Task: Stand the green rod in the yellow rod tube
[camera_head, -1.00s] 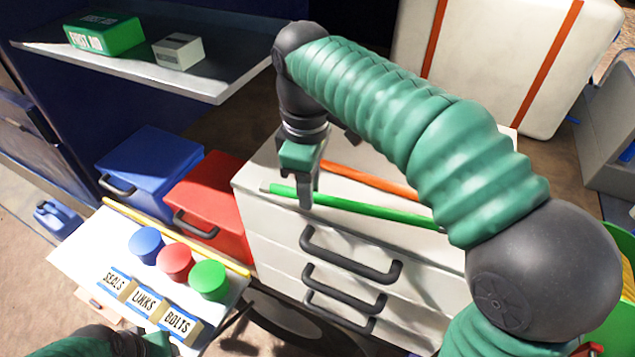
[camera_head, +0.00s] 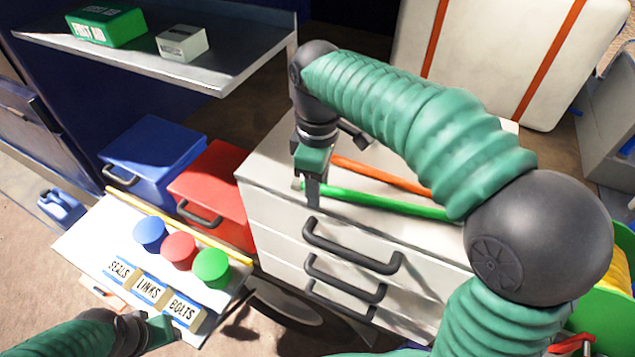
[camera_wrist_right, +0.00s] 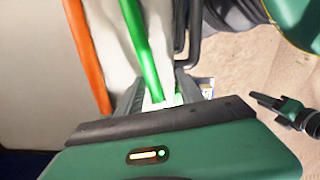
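The green rod (camera_head: 385,203) lies along the top of the white drawer cabinet, in front of an orange rod (camera_head: 380,174). My right gripper (camera_head: 312,195) points down at the rod's left end, whose pale tip shows just left of it. In the right wrist view the green rod (camera_wrist_right: 143,50) runs between the two fingers (camera_wrist_right: 160,95), which stand apart with gaps beside it; it does not look clamped. My left gripper (camera_head: 165,330) is at the lower left by the white table, its fingers unclear. I cannot pick out the yellow tube for certain; a yellow piece (camera_head: 615,275) shows at the right edge.
The white drawer cabinet (camera_head: 270,222) has several dark handles. Red (camera_head: 215,185) and blue (camera_head: 155,160) boxes stand left of it. A white table (camera_head: 85,240) with coloured buttons and a yellow bar (camera_head: 180,228) is in front. A shelf (camera_head: 200,75) overhangs the upper left.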

